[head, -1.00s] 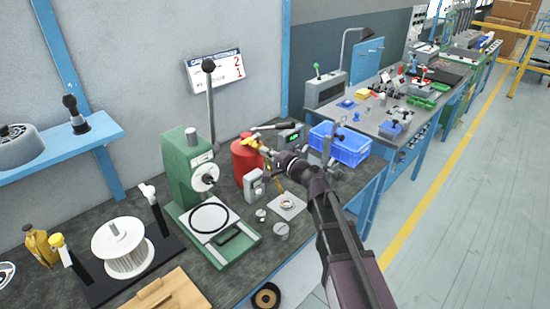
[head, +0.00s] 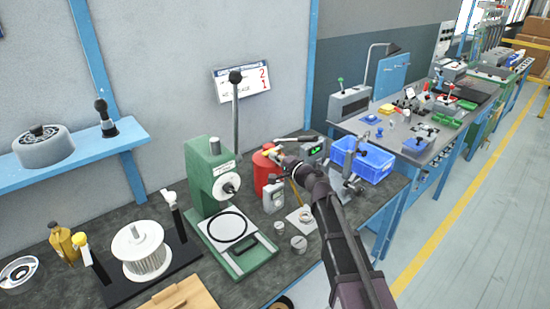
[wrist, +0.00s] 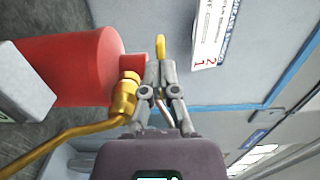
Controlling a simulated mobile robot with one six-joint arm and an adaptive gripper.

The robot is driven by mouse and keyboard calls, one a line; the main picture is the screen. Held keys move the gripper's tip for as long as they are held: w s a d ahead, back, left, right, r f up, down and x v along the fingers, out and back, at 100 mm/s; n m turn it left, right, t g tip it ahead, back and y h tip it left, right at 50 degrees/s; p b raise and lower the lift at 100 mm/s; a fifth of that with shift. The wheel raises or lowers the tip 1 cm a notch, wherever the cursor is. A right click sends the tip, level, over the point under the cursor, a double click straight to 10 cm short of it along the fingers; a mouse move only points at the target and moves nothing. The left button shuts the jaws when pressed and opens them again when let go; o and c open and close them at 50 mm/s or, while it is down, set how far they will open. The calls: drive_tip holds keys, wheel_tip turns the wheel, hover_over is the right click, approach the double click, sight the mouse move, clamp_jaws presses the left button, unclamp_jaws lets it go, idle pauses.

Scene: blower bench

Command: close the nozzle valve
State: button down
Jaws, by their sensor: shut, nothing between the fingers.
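The red tank (head: 263,178) stands upright on the bench behind the green press. In the wrist view the tank (wrist: 70,68) lies sideways, with a brass valve fitting (wrist: 125,97) at its end and a brass tube (wrist: 60,140) running off it. A yellow lever part (wrist: 160,46) shows just beyond my fingertips. My gripper (wrist: 161,68) is shut and empty, close beside the fitting and in front of the yellow part; I cannot tell whether it touches either. In the head view my gripper (head: 277,156) is at the tank's top and hides much of the valve.
The green press (head: 210,180) with its tall lever stands left of the tank.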

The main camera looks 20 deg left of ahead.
drive_tip(key=shift+w+a+r, duration=0.1)
drive_tip(key=shift+w+a, duration=0.05)
drive_tip(key=shift+a, duration=0.2)
drive_tip(key=v, duration=1.4)
drive_tip(key=shift+s, duration=0.45)
drive_tip(key=shift+d, duration=0.1)
drive_tip(key=s+d+f+n+g+h+p, duration=0.25)
drive_tip(key=d+f+h, duration=0.2)
drive_tip(key=d, duration=0.25)
drive_tip(key=s+d+f+n+g+h+p, duration=0.2)
drive_tip(key=s+d+f+n+g+h, duration=0.15)
drive_tip(key=d+f, duration=0.35)
drive_tip(key=s+d+g+h+p, duration=0.1)
drive_tip(key=s+d+h, duration=0.3)
drive_tip(key=d, duration=0.5)
drive_tip(key=s+d+g+h+p, duration=0.1)
drive_tip(key=s+d+h, duration=0.2)
drive_tip(key=d, duration=0.6)
drive_tip(key=shift+s+f+g+h, duration=0.4)
drive_tip(key=shift+s+f, duration=0.05)
drive_tip(key=shift+s, duration=0.15)
